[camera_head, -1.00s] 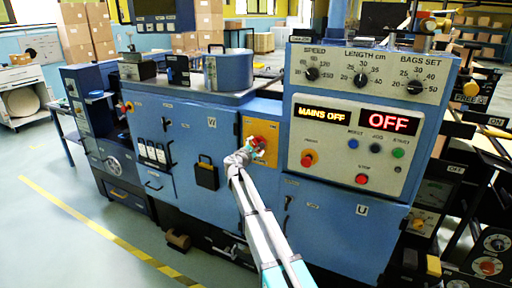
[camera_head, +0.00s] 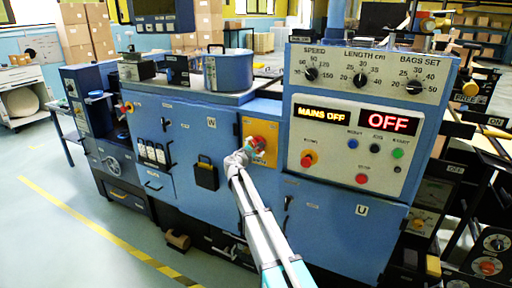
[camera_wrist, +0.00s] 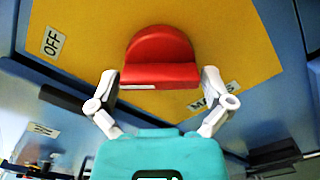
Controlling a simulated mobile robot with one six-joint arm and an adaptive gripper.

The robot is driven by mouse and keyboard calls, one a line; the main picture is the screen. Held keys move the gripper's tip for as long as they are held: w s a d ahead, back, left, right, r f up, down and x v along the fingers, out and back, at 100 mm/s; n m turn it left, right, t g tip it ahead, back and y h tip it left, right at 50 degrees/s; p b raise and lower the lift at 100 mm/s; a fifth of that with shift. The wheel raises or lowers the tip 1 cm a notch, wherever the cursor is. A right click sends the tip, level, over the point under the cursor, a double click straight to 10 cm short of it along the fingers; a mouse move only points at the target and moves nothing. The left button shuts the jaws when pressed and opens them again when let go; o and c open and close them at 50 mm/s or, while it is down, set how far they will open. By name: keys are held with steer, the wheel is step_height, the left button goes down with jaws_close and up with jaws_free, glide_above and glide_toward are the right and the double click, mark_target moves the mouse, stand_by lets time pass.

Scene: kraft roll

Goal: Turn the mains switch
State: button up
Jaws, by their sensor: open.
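The mains switch is a red knob (camera_wrist: 160,58) on a yellow plate (camera_wrist: 230,40) in the wrist view. An "OFF" label and a partly hidden "MA..." label are on the plate. In the head view the red knob (camera_head: 258,143) shows on the yellow plate (camera_head: 271,130) at the middle of the blue machine. My gripper (camera_wrist: 160,80) is open, its two white fingers on either side of the knob's lower edge. I cannot tell whether they touch it. In the head view my gripper (camera_head: 246,152) is right at the plate and partly covers it.
The control panel (camera_head: 335,175) to the right shows "MAINS OFF" (camera_head: 322,115) and "OFF" (camera_head: 388,122) on its displays. A black box (camera_head: 206,176) sticks out from the blue door on the left. The floor (camera_head: 60,235) at the left is clear.

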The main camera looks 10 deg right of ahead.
steer(key=shift+s, duration=0.1)
steer(key=v, duration=1.1)
steer(key=shift+s+a, duration=0.25)
steer(key=shift+s, duration=0.05)
steer(key=s+d+f+m+g+y+p, duration=0.1)
steer(key=s+d+f+m+g, duration=0.15)
steer(key=s+d+m, duration=0.2)
steer(key=s+d+f+m+g+p, duration=0.2)
steer(key=s+d+m+g, duration=0.1)
steer(key=s, duration=0.3)
steer(key=s+d+f+m+g+y+p, duration=0.1)
steer(key=s+d+f+m+g, duration=0.2)
steer(key=s+d+m, duration=0.15)
steer(key=s+a+f+m+g+y+p, duration=0.1)
steer(key=s+m+g+y, duration=0.1)
steer(key=s, duration=0.5)
steer(key=s+a+f+m+g+y+p, duration=0.1)
steer(key=s+a+m+g+y, duration=0.1)
steer(key=s, duration=0.4)
steer(key=s+a+f+m+g+y+p, duration=0.1)
steer(key=s+m+g+y+p, duration=0.1)
steer(key=s+m+y, duration=0.2)
steer(key=s, duration=0.3)
steer(key=shift+s+a+y, duration=0.3)
steer(key=shift+s+a, duration=0.05)
